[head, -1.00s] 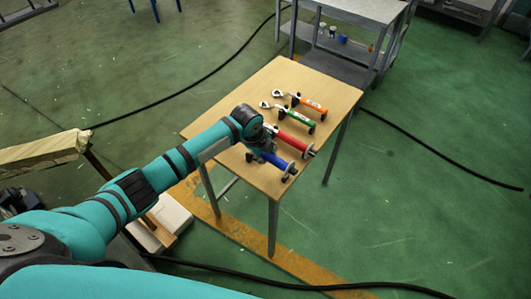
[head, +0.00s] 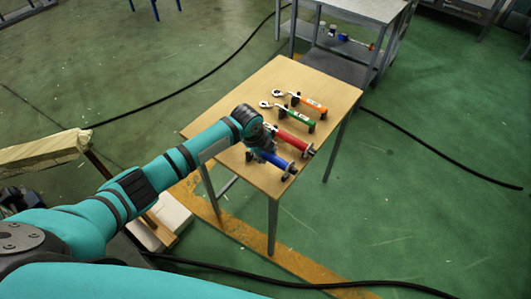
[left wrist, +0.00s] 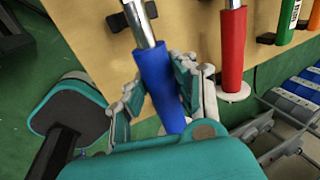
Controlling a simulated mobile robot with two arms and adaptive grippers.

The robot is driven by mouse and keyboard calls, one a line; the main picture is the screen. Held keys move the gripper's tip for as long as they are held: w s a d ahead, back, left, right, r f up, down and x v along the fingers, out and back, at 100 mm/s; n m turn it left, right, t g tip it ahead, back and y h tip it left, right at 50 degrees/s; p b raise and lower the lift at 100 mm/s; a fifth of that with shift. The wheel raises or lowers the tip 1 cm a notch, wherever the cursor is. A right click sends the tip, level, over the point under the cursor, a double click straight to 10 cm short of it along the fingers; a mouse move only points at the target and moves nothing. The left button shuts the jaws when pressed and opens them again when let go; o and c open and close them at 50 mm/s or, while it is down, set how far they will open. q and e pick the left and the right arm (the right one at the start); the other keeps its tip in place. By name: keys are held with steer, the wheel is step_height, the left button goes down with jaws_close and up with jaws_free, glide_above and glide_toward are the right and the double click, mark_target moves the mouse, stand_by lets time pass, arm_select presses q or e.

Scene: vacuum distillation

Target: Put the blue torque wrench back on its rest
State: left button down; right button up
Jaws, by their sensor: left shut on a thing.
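The blue torque wrench (head: 272,161) lies along the near edge of the wooden table (head: 235,104), its handle pointing to the lower right. In the left wrist view its blue handle (left wrist: 158,75) and bare metal shaft (left wrist: 138,22) show. My left gripper (left wrist: 160,92) is shut around the blue handle, one finger on each side. In the head view my left gripper (head: 262,150) is partly hidden by its own wrist. Black rest blocks (left wrist: 116,21) stand beside the shaft; I cannot tell whether the wrench is seated on them. My right gripper is not in view.
A red wrench (head: 293,140) lies close beside the blue one, and its handle (left wrist: 233,50) is near my gripper. Green (head: 300,123) and orange (head: 313,105) wrenches lie farther back. A grey shelved table (head: 345,55) stands behind.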

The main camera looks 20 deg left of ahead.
arm_select(q)
steer(key=shift+w+r, duration=0.1)
steer(key=shift+r, duration=0.05)
steer(key=shift+f+b, duration=0.9)
steer(key=shift+f, duration=0.6)
steer(key=c, duration=1)
jaws_free()
steer(key=shift+s+f, duration=0.25)
steer(key=shift+r, duration=0.5)
steer(key=v, duration=1.1)
steer(key=shift+s+a+r, duration=0.1)
